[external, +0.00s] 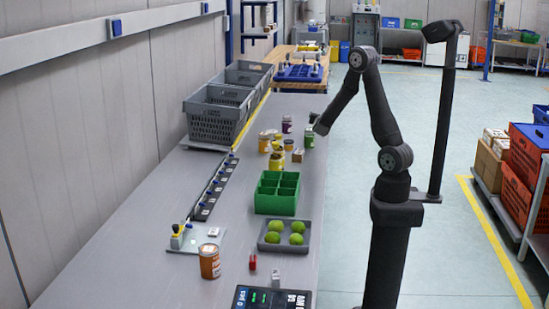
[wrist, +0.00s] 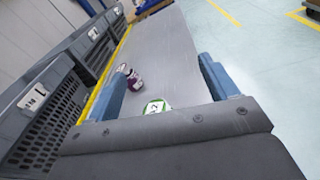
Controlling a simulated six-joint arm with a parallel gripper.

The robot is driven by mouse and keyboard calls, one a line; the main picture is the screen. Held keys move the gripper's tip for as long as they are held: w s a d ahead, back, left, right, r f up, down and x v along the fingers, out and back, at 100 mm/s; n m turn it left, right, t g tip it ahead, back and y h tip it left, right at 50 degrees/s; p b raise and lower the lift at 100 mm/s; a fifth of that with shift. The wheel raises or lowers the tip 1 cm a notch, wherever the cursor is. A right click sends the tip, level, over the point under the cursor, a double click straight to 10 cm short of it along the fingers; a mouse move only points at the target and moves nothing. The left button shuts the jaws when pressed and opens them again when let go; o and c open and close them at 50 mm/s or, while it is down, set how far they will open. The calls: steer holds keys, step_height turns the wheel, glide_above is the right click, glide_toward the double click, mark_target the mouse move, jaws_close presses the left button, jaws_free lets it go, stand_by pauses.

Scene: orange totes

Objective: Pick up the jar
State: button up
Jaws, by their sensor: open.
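Several jars and cans stand on the grey bench. Another dark purple jar (external: 287,124) stands a little further back. In the wrist view my gripper (wrist: 163,68) is open, its blue fingers wide apart with nothing held. A round green-and-white lid (wrist: 155,107) shows low between the fingers, its lower part hidden by the gripper body. I cannot tell which jar the task means.
Yellow jars (external: 276,161), an orange jar (external: 264,143) and a small brown box (external: 297,156) stand close by. A green divided crate (external: 276,196), a tray of green fruit (external: 271,246) and an orange-brown jar (external: 209,262) are nearer. Grey totes (external: 212,122) line the wall.

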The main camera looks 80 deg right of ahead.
mark_target(310, 130)
steer(key=w+f+n+t, duration=0.1)
steer(key=w+d+f+n+t, duration=0.1)
steer(key=w, duration=0.1)
steer(key=w+d+f+n+t, duration=0.1)
steer(key=f+n, duration=0.1)
steer(key=shift+w, duration=0.25)
steer(key=shift+w+d+f+n+t, duration=0.1)
steer(key=shift+w+f+n+t, duration=0.3)
steer(key=shift+f+n, duration=0.1)
steer(key=shift+s+f, duration=0.1)
steer(key=shift+f, duration=1.25)
step_height(310, 130, down, 4)
steer(key=shift+r, duration=0.15)
steer(key=shift+x, duration=1.05)
steer(key=shift+d, duration=0.45)
steer(key=c, duration=1.3)
